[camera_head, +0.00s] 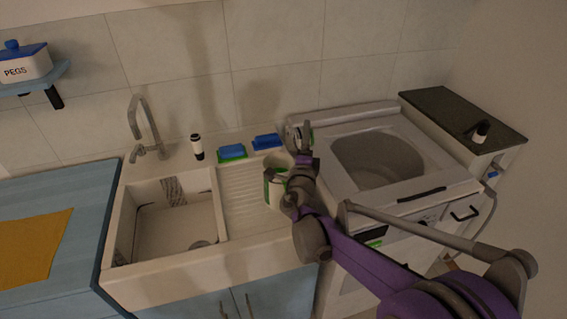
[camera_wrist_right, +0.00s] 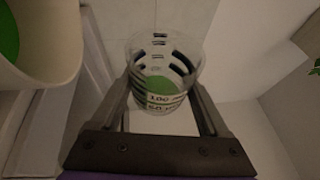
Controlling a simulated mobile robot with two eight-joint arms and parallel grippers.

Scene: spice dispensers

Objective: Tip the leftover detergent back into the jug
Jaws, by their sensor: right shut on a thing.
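My right gripper (camera_head: 303,152) is shut on a clear measuring cup, which shows best in the right wrist view (camera_wrist_right: 163,62). The cup has black marks and printed numbers, and green shows low inside it. The cream jug (camera_head: 275,190) with a green patch stands on the draining board, just left of my right gripper and partly hidden by it. A cream vessel with green, likely the same jug, fills the upper left of the right wrist view (camera_wrist_right: 60,65), beside the cup and apart from it. I cannot tell the cup's tilt. My left gripper is out of view.
The sink basin (camera_head: 150,225) lies left of the draining board (camera_head: 240,200). A blue-and-green sponge (camera_head: 232,152), a blue item (camera_head: 267,141) and a dark-and-white bottle (camera_head: 197,147) stand behind. The washing machine (camera_head: 335,190) is to the right.

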